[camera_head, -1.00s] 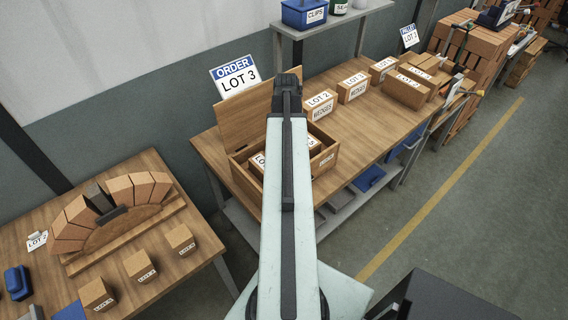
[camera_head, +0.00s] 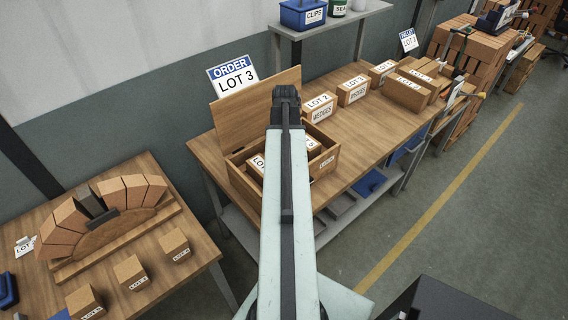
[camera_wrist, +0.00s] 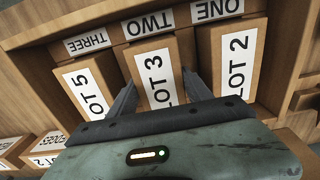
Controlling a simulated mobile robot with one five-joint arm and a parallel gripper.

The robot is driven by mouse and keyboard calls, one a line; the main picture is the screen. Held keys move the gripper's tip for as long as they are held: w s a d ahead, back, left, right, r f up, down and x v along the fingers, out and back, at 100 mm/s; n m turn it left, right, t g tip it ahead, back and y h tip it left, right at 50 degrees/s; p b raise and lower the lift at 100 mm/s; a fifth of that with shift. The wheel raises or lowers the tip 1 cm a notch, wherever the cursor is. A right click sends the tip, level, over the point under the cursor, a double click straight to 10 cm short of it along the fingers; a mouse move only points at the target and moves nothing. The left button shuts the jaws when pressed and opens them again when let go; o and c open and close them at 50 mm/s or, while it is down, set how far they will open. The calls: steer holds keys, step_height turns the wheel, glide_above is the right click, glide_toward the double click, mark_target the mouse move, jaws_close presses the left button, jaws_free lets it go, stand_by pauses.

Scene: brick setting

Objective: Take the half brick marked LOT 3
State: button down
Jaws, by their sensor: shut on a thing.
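In the wrist view the half brick marked LOT 3 (camera_wrist: 154,62) stands in the middle slot of a wooden box, below the tag TWO (camera_wrist: 148,24). My gripper (camera_wrist: 160,80) has one finger on each side of this brick and is shut on it. The LOT 5 brick (camera_wrist: 84,88) is to its left under THREE, and the LOT 2 brick (camera_wrist: 238,58) to its right under ONE. In the head view the box (camera_head: 325,163) has its lid open, and my arm hides my fingers and much of the inside.
An ORDER LOT 3 sign (camera_head: 233,78) stands behind the box. Wedge boxes (camera_head: 320,107) line the bench to the right. A left table (camera_head: 190,210) holds a brick arch (camera_head: 105,215) and several small blocks. The floor right of the bench (camera_head: 440,230) is clear.

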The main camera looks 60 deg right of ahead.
step_height(320, 180, up, 10)
steer(key=p, duration=1)
steer(key=shift+r, duration=0.2)
